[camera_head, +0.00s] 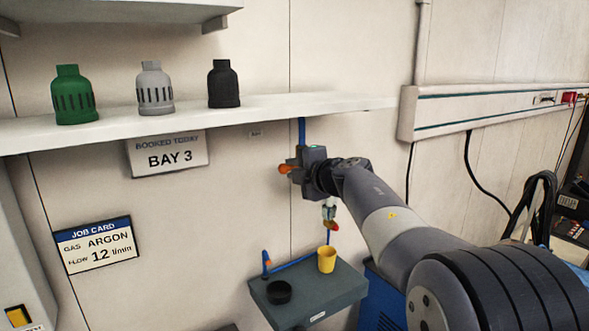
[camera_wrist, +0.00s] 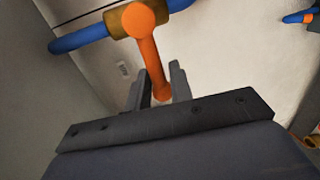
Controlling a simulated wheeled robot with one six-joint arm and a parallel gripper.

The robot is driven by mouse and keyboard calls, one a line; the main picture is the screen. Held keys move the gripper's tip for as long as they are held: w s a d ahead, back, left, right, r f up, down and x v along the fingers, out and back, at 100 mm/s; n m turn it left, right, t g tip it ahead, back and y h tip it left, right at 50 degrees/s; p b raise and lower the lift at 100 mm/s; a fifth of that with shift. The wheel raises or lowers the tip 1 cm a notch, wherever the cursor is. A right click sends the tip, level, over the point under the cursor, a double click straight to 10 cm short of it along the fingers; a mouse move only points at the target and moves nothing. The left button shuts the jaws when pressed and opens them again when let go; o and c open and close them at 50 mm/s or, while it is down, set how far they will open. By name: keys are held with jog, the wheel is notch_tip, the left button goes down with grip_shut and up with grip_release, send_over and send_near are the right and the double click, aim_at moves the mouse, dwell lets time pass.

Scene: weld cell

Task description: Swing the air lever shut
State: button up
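The air lever (camera_wrist: 149,62) is an orange handle on a brass valve body (camera_wrist: 117,22) set in a blue pipe (camera_wrist: 80,40). In the wrist view it hangs down from the valve, slanting slightly right, and its rounded end lies between the two dark fingers of my gripper (camera_wrist: 163,85). The fingers stand close on either side of it; I cannot tell whether they press on it. In the head view my gripper (camera_head: 293,168) is at the wall just below the shelf, with the orange lever (camera_head: 285,168) at its tip. The gripper hides most of the valve there.
A shelf (camera_head: 300,105) with green, grey and black caps runs just above my gripper. Below hangs a small grey ledge (camera_head: 330,295) with a yellow cup (camera_head: 327,259) and a black round piece (camera_head: 279,292). A wall trunking (camera_head: 490,108) is on the right.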

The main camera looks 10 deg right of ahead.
jog(key=o, duration=0.3)
jog(key=b+v, duration=0.1)
jog(key=v, duration=1)
jog(key=shift+a, duration=0.1)
jog(key=shift+w, duration=0.15)
jog(key=p+x, duration=0.1)
jog(key=x, duration=0.9)
jog(key=shift+w, duration=0.3)
jog(key=shift+a, duration=0.15)
